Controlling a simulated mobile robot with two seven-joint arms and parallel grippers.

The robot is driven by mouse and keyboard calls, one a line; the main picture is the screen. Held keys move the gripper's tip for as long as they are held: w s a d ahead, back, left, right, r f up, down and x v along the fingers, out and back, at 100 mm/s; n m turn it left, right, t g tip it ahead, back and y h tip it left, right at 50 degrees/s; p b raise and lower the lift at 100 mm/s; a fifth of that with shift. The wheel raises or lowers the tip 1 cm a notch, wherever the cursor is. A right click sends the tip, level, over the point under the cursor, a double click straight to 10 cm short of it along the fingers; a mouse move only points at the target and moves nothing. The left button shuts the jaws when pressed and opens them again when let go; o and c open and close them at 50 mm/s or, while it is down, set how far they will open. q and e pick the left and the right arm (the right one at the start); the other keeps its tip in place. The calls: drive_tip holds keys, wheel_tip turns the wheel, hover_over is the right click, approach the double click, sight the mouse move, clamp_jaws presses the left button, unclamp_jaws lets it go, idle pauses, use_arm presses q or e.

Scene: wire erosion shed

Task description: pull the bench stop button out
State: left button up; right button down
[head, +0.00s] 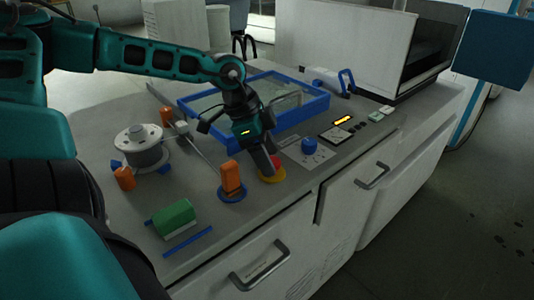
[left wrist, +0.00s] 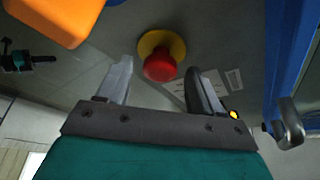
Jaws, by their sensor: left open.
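The bench stop button is a red mushroom knob (head: 280,161) on a yellow round base (head: 272,178) near the bench's front edge. My left gripper (head: 272,167) points down at it from above and partly hides it in the head view. In the left wrist view the red knob (left wrist: 160,67) and its yellow base (left wrist: 152,41) show just beyond the tips, between the two open fingers of the left gripper (left wrist: 160,66). I see no contact between fingers and knob. My right gripper is not in view.
An orange block on a blue round base (head: 231,193) stands close left of the button. A blue-rimmed tray (head: 315,104) lies behind it, and a blue knob (head: 309,145) is to the right. A green block (head: 175,217) and a grey round device (head: 140,146) are farther left.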

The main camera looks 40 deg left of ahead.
use_arm(q)
clamp_jaws()
idle(0.5)
